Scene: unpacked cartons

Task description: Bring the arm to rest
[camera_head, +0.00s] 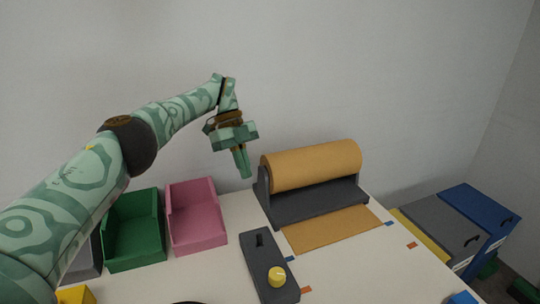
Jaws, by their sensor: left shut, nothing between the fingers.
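My left arm, patterned in green, reaches in from the left. Its gripper (243,171) hangs above the back of the table, pointing down. The fingers are together and hold nothing. The gripper is left of the brown paper roll and to the right of and above the pink bin, apart from both. My right gripper is not in view.
A brown paper roll (312,165) sits in a dark holder. A pink bin (197,231) and a green bin (134,246) stand at left. A dark box with a yellow knob (277,277) is in front. Grey (440,227) and blue (484,215) bins stand right.

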